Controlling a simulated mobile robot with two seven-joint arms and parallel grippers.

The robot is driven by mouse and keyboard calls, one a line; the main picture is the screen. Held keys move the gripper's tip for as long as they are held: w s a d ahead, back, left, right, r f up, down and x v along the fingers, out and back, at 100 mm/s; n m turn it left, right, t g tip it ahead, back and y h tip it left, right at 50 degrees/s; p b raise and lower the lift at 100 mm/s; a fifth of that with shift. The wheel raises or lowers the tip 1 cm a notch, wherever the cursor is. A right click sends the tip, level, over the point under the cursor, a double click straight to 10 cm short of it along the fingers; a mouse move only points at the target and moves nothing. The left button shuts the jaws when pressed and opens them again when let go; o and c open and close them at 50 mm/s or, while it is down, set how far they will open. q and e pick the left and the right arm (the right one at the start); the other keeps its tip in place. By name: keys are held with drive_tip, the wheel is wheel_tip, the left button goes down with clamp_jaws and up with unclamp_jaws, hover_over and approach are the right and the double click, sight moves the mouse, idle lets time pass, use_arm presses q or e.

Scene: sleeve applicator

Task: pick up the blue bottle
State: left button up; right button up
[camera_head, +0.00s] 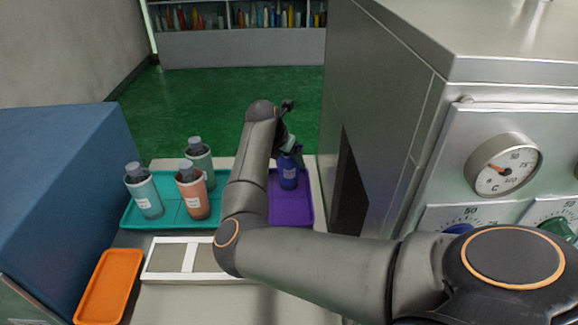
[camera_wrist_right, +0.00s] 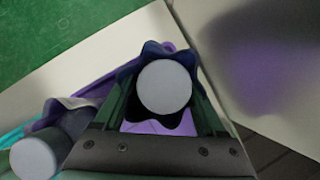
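The blue bottle (camera_head: 288,178) stands upright on the purple tray (camera_head: 292,213) in the head view; my right arm and gripper partly hide its top. My right gripper (camera_head: 285,148) reaches down at the bottle's upper part. In the right wrist view the bottle's round grey cap (camera_wrist_right: 164,88) and dark blue shoulder lie between the two green fingers of the gripper (camera_wrist_right: 163,100), one finger on each side. I cannot tell whether the fingers press on the bottle or leave a small gap. My left gripper does not show.
A teal tray (camera_head: 170,214) left of my arm holds two teal bottles (camera_head: 146,194) (camera_head: 201,160) and an orange one (camera_head: 192,194). A white-framed holder (camera_head: 155,262) and an orange tray (camera_head: 108,287) lie nearer. A metal machine (camera_head: 390,110) stands close on the right.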

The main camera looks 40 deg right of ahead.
clamp_jaws()
idle(0.3)
